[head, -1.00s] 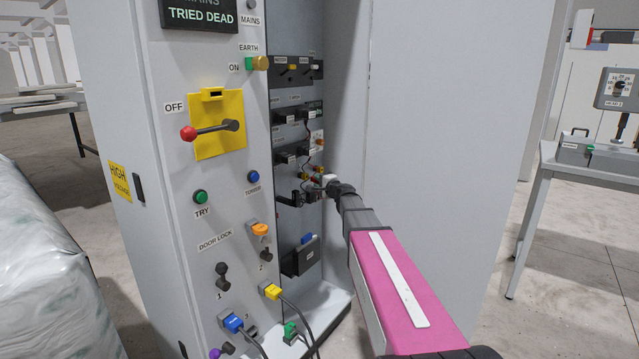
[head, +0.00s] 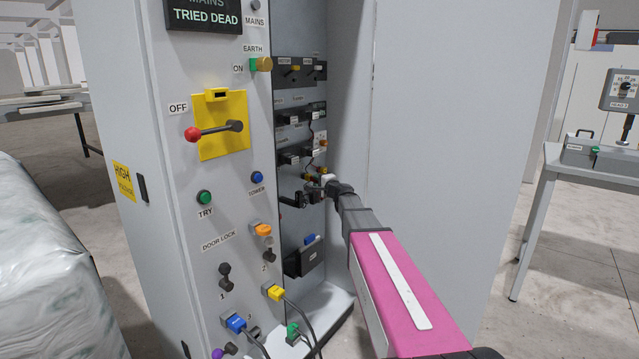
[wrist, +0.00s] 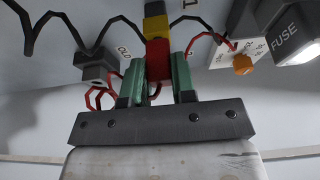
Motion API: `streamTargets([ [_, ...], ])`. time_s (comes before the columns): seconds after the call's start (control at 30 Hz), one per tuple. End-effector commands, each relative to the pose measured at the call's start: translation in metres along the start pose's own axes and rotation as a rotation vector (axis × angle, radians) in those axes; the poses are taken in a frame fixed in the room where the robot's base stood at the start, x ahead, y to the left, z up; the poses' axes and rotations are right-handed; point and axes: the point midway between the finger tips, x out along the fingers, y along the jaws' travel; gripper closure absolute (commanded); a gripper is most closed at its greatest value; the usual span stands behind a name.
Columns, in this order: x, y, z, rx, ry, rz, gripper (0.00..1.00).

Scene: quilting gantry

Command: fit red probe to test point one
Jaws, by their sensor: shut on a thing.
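The red probe (wrist: 158,58) is between the green fingers of my gripper (wrist: 160,72) in the wrist view, and the gripper is shut on it. A yellow part (wrist: 155,27) with a dark tip lies in line beyond the red body. I cannot tell whether the probe touches a test point; no label reading test point one is legible. In the head view, my gripper is inside the open cabinet (head: 350,90), low on its inner panel, too small to see its fingers clearly.
A white unit with an orange knob (wrist: 242,64) and a FUSE block (wrist: 297,38) sit right of the probe. A dark block (wrist: 95,66) labelled OLD and looping black and red wires are left. The cabinet's front panel (head: 180,165) stands left of my arm.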

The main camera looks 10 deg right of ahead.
Motion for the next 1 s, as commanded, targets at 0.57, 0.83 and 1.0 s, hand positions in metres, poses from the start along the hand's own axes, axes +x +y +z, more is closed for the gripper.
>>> streamTargets([
  [0.57,0.002,0.000,0.001,0.000,0.001,0.000,0.46],
  [0.83,-0.019,0.000,0.002,0.000,0.001,0.000,0.46],
  [1.0,-0.049,0.000,0.003,0.000,0.002,0.000,0.46],
])
